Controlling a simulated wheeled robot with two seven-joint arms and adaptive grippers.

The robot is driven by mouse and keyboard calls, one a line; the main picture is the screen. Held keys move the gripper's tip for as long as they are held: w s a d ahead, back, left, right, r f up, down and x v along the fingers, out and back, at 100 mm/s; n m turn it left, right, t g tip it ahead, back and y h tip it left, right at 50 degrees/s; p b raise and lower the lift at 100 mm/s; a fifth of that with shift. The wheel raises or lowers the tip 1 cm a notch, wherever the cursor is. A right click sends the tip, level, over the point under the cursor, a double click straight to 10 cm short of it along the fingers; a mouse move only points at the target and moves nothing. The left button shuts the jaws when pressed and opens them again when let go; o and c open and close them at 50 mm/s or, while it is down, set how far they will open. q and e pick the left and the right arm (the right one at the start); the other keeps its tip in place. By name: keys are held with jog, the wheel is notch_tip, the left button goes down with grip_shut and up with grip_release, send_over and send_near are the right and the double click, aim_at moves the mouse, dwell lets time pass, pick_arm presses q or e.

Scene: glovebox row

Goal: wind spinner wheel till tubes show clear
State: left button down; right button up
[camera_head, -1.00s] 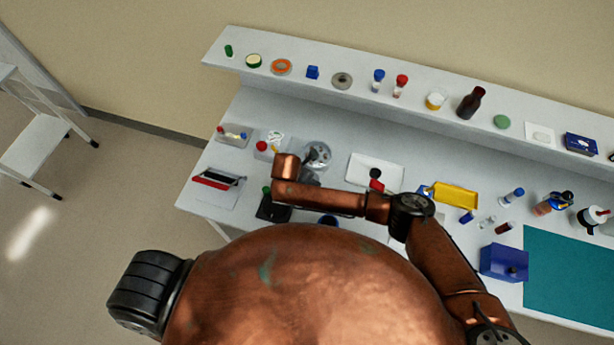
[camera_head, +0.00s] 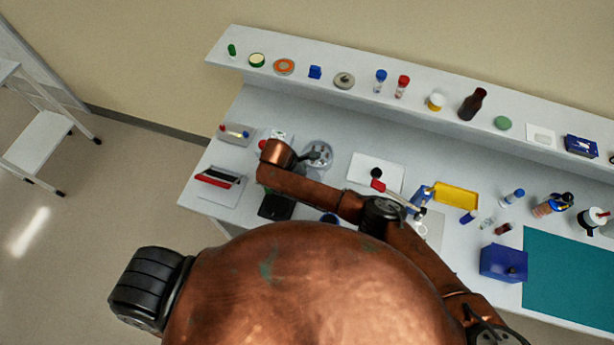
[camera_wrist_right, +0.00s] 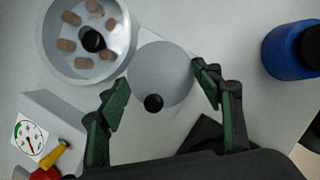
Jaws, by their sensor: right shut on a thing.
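The spinner (camera_head: 318,154) stands at the left part of the bench. In the right wrist view its round bowl (camera_wrist_right: 46,45) holds several brownish tubes (camera_wrist_right: 66,45) around a black hub. Whether their contents are clear or cloudy I cannot tell. The grey spinner wheel (camera_wrist_right: 162,72) lies beside the bowl, with a black knob (camera_wrist_right: 153,103) near its rim. My right gripper (camera_wrist_right: 160,82) is shut on the wheel, one dark green finger at each side. In the head view my right gripper (camera_head: 304,158) is partly hidden by its wrist. My left gripper is out of view.
A gauge box (camera_wrist_right: 32,128) with a yellow lever (camera_wrist_right: 52,154) and red knob sits left of the gripper. A blue bottle (camera_wrist_right: 287,50) stands at right. A shelf (camera_head: 430,82) runs along the back.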

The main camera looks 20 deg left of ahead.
dwell(0.3)
jog(key=o, duration=1.2)
jog(key=v, duration=1.2)
